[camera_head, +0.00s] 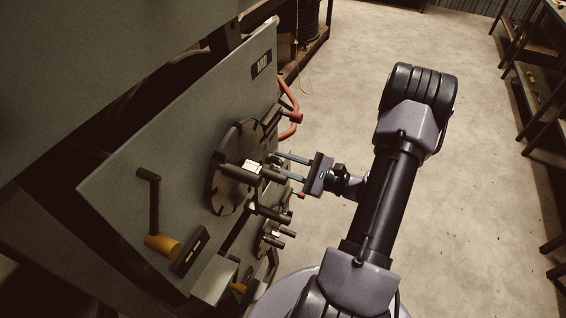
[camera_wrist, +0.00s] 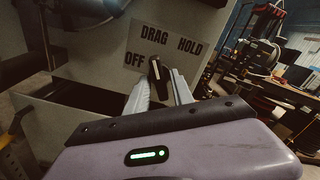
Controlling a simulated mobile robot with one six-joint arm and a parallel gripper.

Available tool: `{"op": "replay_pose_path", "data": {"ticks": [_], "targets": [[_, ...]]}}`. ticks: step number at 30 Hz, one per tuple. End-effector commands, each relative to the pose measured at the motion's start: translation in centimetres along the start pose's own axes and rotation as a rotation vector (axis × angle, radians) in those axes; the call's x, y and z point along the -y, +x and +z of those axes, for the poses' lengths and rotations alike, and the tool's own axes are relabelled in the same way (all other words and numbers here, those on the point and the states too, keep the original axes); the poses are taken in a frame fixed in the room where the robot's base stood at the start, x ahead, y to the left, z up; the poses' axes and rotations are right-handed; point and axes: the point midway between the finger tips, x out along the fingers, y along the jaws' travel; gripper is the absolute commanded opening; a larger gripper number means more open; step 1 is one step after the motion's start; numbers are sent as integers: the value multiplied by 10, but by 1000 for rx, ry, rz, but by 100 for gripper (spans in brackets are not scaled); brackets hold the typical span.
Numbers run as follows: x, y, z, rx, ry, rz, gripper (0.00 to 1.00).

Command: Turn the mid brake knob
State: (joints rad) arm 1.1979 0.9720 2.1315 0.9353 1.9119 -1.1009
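The brake knob (camera_wrist: 155,68) is a small black lever-shaped knob on a plate (camera_wrist: 158,40) marked DRAG, HOLD and OFF in the wrist view. It stands slightly tilted below the lettering. My gripper (camera_wrist: 163,82) is open, with its two pale fingers apart and the knob showing between or just past their tips. I cannot tell whether they touch it. In the head view my gripper (camera_head: 275,162) points left at the sloped grey panel (camera_head: 130,190) labelled MID (camera_head: 262,65). The knob cannot be made out there among the handles.
A round notched disc (camera_head: 219,192) with several dark projecting handles is on the panel, close to my fingertips. A crank with a yellow grip (camera_head: 162,244) sits at the lower left. A red hose (camera_head: 292,105) curves behind the panel. The concrete floor (camera_head: 480,180) to the right is open.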

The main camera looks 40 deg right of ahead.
Motion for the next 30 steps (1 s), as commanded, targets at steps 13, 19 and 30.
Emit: {"op": "replay_pose_path", "data": {"ticks": [13,19,30], "targets": [[0,0,1,0,138,0,0],[0,0,2,0,313,1,0],[-2,0,3,0,662,1,0]]}}
